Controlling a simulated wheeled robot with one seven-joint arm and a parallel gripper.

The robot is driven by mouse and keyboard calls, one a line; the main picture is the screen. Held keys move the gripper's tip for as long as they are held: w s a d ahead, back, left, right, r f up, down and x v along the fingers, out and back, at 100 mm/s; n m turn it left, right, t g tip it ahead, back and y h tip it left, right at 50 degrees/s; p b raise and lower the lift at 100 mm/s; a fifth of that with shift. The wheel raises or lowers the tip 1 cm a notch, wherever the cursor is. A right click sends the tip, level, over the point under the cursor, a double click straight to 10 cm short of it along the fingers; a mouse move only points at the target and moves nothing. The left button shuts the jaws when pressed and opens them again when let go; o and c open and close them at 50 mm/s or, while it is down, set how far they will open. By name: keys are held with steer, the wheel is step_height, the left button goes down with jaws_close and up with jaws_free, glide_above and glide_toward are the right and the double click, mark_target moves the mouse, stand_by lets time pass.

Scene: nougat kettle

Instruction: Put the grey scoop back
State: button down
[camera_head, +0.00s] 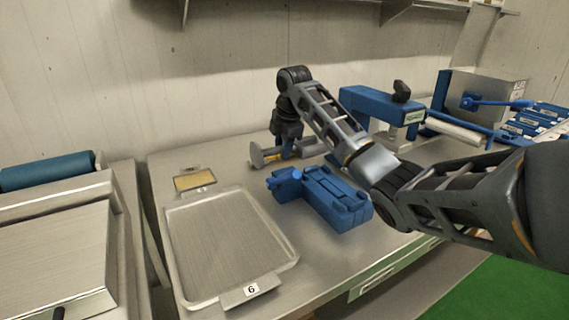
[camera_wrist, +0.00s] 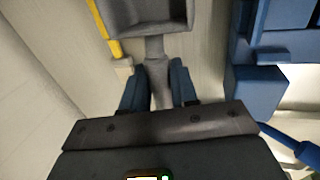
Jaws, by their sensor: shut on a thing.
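The grey scoop (camera_wrist: 150,14) shows in the wrist view, its bowl at the top edge and partly cut off. Its handle (camera_wrist: 157,72) runs down between the two blue fingers of my gripper (camera_wrist: 160,85), which is shut on it. In the head view my gripper (camera_head: 287,141) points down over the back of the steel table, among grey parts (camera_head: 258,155). There I cannot tell the scoop clearly from its surroundings, nor whether it touches the table.
A yellow strip (camera_wrist: 104,28) lies beside the scoop. A blue device (camera_head: 338,200) stands in front of my gripper. A steel tray (camera_head: 230,245) marked 6 is at the left front. A blue-armed machine (camera_head: 378,103) stands to the right. A wall shelf (camera_head: 320,3) hangs above.

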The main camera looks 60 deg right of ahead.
steer(key=shift+f, duration=2.5)
steer(key=shift+f, duration=0.1)
steer(key=c, duration=0.9)
jaws_free()
steer(key=shift+o, duration=0.2)
steer(key=v, duration=1.2)
steer(key=shift+a, duration=0.15)
